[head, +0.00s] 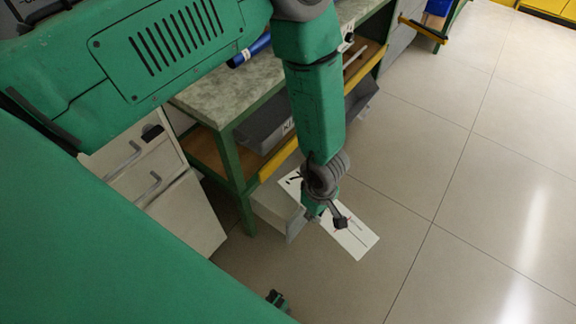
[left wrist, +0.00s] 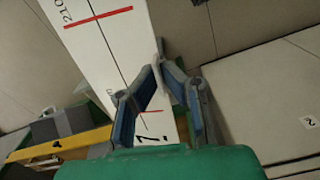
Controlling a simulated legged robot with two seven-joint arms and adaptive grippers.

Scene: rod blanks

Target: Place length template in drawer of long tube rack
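The length template (head: 352,232) is a long white plate with black print; its red marks show in the left wrist view (left wrist: 88,38). My left gripper (head: 325,212) is shut on the template near one long edge, with its fingers (left wrist: 160,72) close together there. The template slants down to the right, over the floor in the head view. Whether this bench is the long tube rack I cannot tell. My right gripper (head: 278,299) shows only partly at the bottom, its fingers unclear.
The bench has a speckled top (head: 225,88) and a yellow-edged shelf with a grey bin (head: 275,125). Pale drawers with handles (head: 150,175) stand at left. A blue cylinder (head: 249,50) lies on the bench top. The tiled floor (head: 465,200) at right is clear.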

